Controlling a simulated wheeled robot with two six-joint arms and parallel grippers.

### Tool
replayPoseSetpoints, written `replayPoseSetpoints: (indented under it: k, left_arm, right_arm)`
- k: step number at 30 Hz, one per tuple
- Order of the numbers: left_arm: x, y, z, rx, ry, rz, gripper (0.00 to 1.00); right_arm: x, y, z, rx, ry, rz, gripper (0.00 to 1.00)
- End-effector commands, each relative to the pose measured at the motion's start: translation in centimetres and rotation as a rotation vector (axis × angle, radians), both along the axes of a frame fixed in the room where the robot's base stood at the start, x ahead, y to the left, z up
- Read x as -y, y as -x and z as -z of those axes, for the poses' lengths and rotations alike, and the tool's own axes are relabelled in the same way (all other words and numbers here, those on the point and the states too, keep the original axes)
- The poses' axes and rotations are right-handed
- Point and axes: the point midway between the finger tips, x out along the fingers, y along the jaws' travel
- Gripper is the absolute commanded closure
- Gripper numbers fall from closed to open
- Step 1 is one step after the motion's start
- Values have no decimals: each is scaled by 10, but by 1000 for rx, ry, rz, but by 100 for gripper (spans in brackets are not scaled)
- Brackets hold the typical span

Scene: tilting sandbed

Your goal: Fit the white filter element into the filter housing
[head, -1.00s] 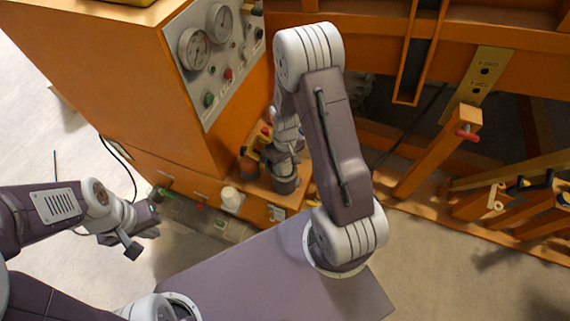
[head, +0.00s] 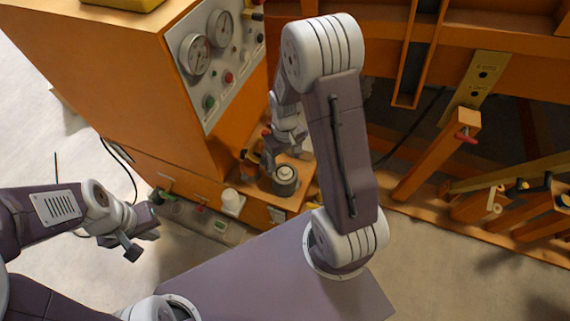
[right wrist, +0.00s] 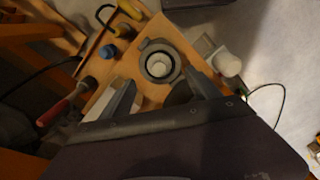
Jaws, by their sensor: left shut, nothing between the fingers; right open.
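The filter housing (head: 285,187) is a dark grey round cup on the orange bench ledge; it also shows in the right wrist view (right wrist: 148,47). A pale round piece (right wrist: 159,66) with a white centre sits inside its mouth and looks like the white filter element; how deep it sits I cannot tell. My right gripper (head: 290,148) is open just behind and above the housing. In the right wrist view its fingers (right wrist: 160,82) are spread apart, short of the housing, with nothing between them. My left gripper (head: 147,234) is shut and empty, far left over the floor.
A white capped cylinder (head: 232,200) stands left of the housing. A blue-based part (right wrist: 108,52) and a yellow-banded part (right wrist: 121,29) stand beside the housing. The gauge panel (head: 215,60) rises behind. A red-handled tool (right wrist: 67,103) lies at the wrist view's left.

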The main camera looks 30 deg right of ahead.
Motion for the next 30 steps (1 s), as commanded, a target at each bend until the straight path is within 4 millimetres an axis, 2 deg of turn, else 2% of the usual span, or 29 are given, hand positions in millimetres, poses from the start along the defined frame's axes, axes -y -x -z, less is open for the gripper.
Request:
replayPoseSetpoints:
  k: [1,3,6,27,30]
  left_arm:
    - [0,0,-3,0,0,0,100]
    - [0,0,-4,0,0,0,100]
    - [0,0,-4,0,0,0,100]
    - [0,0,-4,0,0,0,100]
    - [0,0,-7,0,0,0,100]
  right_arm:
    - [0,-1,-10,4,1,0,29]
    - [0,-1,-18,2,1,0,29]
    - [0,0,-23,-1,0,0,29]
    - [0,0,-23,-1,0,0,29]
    - [-5,5,-34,9,0,7,29]
